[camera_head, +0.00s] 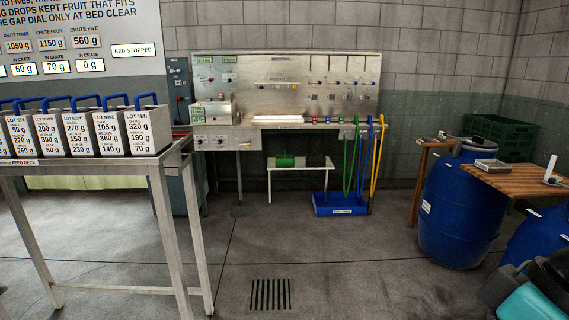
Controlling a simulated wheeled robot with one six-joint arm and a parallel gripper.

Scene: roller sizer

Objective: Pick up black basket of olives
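I cannot clearly make out a black basket of olives. A small low white bench (300,168) stands under the steel work panel. A green item (285,160) sits on the left part of its top. A dark shape beside it is too small and dim to identify.
A steel feed deck (100,170) with several labelled lot bins stands left. A blue drum (455,215), wooden table (520,180) and dark-and-teal object (530,300) are right. The middle floor, with a drain grate (270,294), is clear.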

